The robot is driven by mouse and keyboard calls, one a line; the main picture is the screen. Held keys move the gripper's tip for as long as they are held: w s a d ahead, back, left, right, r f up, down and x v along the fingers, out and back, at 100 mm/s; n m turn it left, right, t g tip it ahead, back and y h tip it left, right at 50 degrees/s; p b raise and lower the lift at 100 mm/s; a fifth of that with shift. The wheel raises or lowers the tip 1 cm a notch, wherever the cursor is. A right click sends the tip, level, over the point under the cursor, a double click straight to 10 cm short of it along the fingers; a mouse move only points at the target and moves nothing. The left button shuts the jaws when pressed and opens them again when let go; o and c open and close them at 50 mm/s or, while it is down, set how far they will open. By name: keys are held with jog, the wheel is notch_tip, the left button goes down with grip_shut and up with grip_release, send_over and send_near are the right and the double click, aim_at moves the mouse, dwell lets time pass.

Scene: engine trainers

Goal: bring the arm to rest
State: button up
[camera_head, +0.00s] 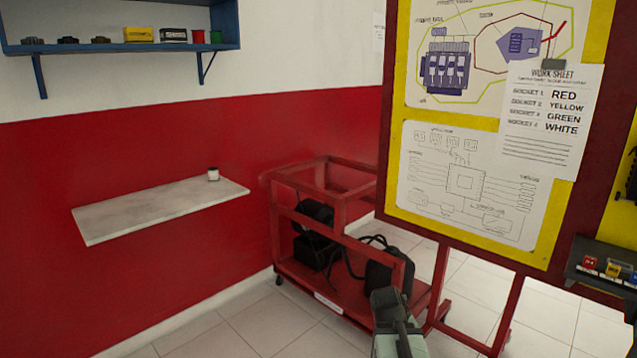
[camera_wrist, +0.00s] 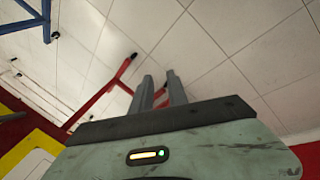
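My gripper (camera_head: 388,300) shows at the bottom of the head view, right of centre, as a dark tip on a grey-green body. It overlaps the lower part of the red cart in the picture. In the wrist view, the two dark fingers of my gripper (camera_wrist: 159,80) stand a little apart, with background visible between them. Nothing is held between them. The rest of my arm is mostly out of the head view.
A red cart (camera_head: 330,277) with black items stands ahead. A yellow board (camera_head: 395,175) in a dark red frame stands at right, carrying diagrams and a work sheet (camera_head: 550,118). A pale wall shelf (camera_head: 150,208) holds a small jar (camera_head: 213,174). Tiled floor (camera_head: 240,330) is clear at lower left.

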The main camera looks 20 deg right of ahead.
jog(key=w+a+n+y+p, duration=0.15)
jog(key=a+y, duration=0.25)
jog(key=a, duration=2.4)
notch_tip(320, 180, up, 18)
jog(key=p, duration=1.7)
jog(key=shift+w+d+f+g+p, duration=0.15)
jog(key=shift+w+d+g+p, duration=0.15)
jog(key=shift+p, duration=0.05)
